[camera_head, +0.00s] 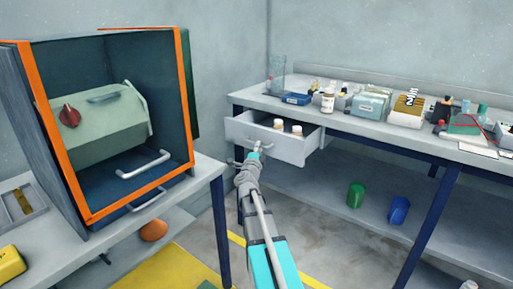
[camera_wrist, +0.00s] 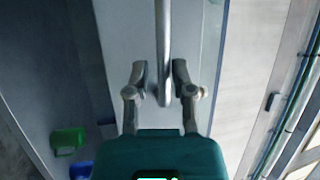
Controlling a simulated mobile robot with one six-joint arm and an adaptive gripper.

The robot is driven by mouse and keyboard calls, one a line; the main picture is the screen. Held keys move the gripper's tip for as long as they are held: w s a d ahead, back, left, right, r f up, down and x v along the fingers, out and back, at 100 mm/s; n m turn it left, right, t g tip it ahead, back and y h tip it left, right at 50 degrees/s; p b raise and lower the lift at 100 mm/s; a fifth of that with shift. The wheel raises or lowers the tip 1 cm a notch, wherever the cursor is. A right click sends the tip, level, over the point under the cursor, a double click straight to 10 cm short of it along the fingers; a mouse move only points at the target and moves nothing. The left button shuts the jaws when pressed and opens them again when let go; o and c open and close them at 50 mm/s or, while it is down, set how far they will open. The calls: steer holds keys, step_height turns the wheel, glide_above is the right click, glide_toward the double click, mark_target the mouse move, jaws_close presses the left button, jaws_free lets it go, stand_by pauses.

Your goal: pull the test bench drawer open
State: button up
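The test bench drawer (camera_head: 290,150) is grey and stands pulled out from under the back bench top, with two small white-capped bottles (camera_head: 279,125) showing inside. My gripper (camera_head: 255,153) is at the drawer's front, by its bar handle. In the wrist view, the drawer front (camera_wrist: 125,30) fills the upper middle. The metal handle (camera_wrist: 163,45) runs down between the two fingertips of my gripper (camera_wrist: 161,82). The fingers are apart, one on each side of the bar, with narrow gaps showing. Part of the handle is hidden by my gripper in the head view.
The test bench top (camera_head: 350,110) holds boxes, bottles and a blue tray (camera_head: 296,99). An orange-edged cabinet (camera_head: 75,190) stands on the left table. Floor shows between the tables.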

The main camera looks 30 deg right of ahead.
steer(key=shift+s+a+f+h+b, duration=0.35)
steer(key=shift+s+b, duration=0.25)
steer(key=shift+b, duration=0.25)
steer(key=shift+a+f+t+b, duration=0.15)
steer(key=shift+f+t+b, duration=0.05)
steer(key=shift+t+b, duration=0.1)
steer(key=a+b, duration=0.1)
steer(key=b, duration=0.1)
steer(key=a+f+n+t+h+b, duration=0.1)
steer(key=b, duration=0.1)
steer(key=a+f+n+t+b, duration=0.1)
steer(key=b, duration=0.1)
steer(key=shift+s, duration=0.25)
steer(key=shift+w+r, duration=0.1)
steer(key=shift+t, duration=0.3)
steer(key=shift+p+x, duration=1.95)
steer(key=shift+x, duration=1.7)
